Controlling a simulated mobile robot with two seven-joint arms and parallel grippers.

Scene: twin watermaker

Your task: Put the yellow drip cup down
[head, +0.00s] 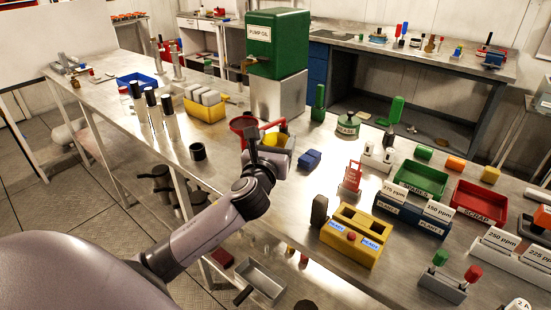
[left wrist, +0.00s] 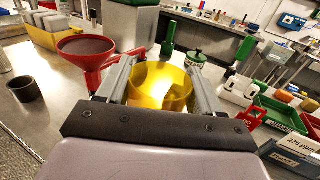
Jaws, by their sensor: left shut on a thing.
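The yellow drip cup (left wrist: 160,84) sits between the two fingers of my left gripper (left wrist: 163,82) in the left wrist view, its open top facing up towards the camera. In the head view the cup (head: 272,141) shows partly behind my left gripper (head: 270,150), just in front of the steel block under the green pump oil tank (head: 277,44). My left gripper is shut on the cup. Whether the cup's base touches the bench is hidden. My right gripper is not in view.
A red funnel (head: 243,124) stands close left of the cup. A black cup (head: 198,151) is farther left, a blue block (head: 309,159) to the right. A yellow two-slot box (head: 351,236) stands nearer right. Bare bench (head: 225,170) shows between the black cup and my gripper.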

